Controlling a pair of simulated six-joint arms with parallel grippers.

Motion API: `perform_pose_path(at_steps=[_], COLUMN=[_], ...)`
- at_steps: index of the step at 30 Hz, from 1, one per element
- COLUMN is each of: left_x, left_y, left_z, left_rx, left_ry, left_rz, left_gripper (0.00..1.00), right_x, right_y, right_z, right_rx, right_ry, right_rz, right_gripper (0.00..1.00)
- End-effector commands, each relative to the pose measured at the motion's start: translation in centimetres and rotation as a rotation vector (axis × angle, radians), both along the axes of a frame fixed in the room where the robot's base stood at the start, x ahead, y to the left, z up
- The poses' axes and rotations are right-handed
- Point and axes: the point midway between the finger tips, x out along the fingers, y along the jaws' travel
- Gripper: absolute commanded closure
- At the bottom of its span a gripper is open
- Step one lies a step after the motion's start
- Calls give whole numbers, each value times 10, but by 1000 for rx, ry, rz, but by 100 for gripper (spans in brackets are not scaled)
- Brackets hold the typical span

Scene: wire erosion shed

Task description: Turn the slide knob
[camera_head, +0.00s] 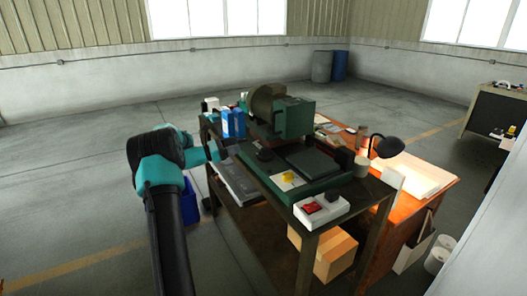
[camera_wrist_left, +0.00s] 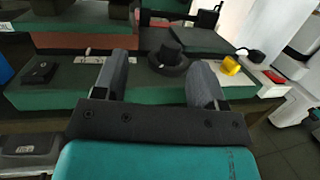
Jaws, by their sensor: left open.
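A round black knob with a raised centre, which I take to be the slide knob (camera_wrist_left: 168,56), is on the front of the green machine bed in the left wrist view. It shows small and dark in the head view (camera_head: 264,154). My left gripper (camera_head: 226,150) is open at the left side of the bench. In the left wrist view its two grey fingers (camera_wrist_left: 160,66) stand wide apart, with the knob appearing between and beyond their tips. I see no contact with the knob. My right gripper is in neither view.
A yellow item (camera_wrist_left: 230,65) and a red switch (camera_head: 311,207) on a white box are to the knob's right. Blue boxes (camera_head: 233,122) and the green machine head (camera_head: 293,117) stand behind. A black lamp (camera_head: 387,146) is on the orange desk.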

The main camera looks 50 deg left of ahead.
Motion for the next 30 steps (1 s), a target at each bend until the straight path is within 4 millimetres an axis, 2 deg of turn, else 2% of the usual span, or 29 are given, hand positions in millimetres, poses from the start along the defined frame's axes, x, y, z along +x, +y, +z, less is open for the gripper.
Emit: perform_pose_path(at_steps=[9, 15, 30], left_x=[-50, -71, -71], left_y=[-38, -58, -62], left_z=[-14, -24, -26], left_rx=[6, 16, 19], left_ry=[101, 158, 167], left_rz=[225, 303, 312], left_gripper=[35, 35, 35], right_x=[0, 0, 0], right_y=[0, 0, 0], right_z=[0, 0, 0], right_rx=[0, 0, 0], right_ry=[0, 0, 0], right_rz=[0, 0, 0], right_gripper=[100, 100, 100])
